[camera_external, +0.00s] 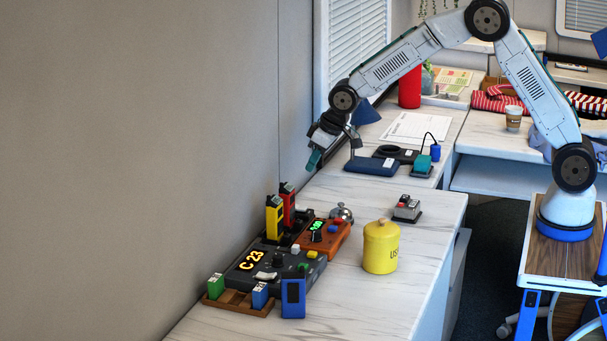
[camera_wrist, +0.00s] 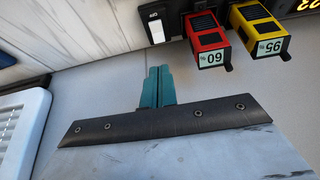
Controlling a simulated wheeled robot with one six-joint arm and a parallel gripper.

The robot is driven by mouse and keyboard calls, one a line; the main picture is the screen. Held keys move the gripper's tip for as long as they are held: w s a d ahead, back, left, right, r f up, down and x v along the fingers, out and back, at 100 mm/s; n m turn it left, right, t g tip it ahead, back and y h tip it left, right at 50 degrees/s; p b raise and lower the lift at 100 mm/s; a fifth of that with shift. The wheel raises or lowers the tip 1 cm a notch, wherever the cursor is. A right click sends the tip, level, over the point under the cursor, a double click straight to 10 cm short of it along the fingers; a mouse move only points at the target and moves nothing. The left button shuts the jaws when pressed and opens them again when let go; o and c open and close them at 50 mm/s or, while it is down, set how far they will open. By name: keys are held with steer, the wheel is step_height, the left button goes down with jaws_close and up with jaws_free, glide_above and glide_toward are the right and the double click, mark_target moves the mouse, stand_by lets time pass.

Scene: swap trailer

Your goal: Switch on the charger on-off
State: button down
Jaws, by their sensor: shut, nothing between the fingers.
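My gripper (camera_external: 314,160) is shut and empty, high over the far end of the near table, close to the wall. Its teal fingers show side by side in the wrist view (camera_wrist: 158,72). The dark charger (camera_wrist: 175,8) is partly in the wrist view's top edge, with a white switch (camera_wrist: 156,30) beside the batteries. A red battery (camera_wrist: 207,40) marked 60 and a yellow battery (camera_wrist: 260,35) marked 95 stand in it. In the external view the red battery (camera_external: 288,208) and yellow battery (camera_external: 274,218) stand upright, below my gripper and apart from it. The switch's position is unclear.
A dark unit (camera_external: 285,268) showing C 23, an orange unit (camera_external: 325,238), a bell (camera_external: 341,212), and a yellow canister (camera_external: 381,248) share the table. Green (camera_external: 215,286) and blue (camera_external: 260,295) blocks stand in front. The wall is close on the left; the table's right side is mostly clear.

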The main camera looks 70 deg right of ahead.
mark_target(297, 207)
steer(key=x, duration=1.1)
steer(key=shift+f, duration=0.2)
steer(key=shift+f, duration=0.1)
steer(key=shift+w+f, duration=0.1)
steer(key=shift+f, duration=0.1)
steer(key=shift+s, duration=0.85)
steer(key=shift+r, duration=0.15)
steer(key=v, duration=1.3)
steer(key=shift+r, duration=0.45)
steer(key=shift+w, duration=0.1)
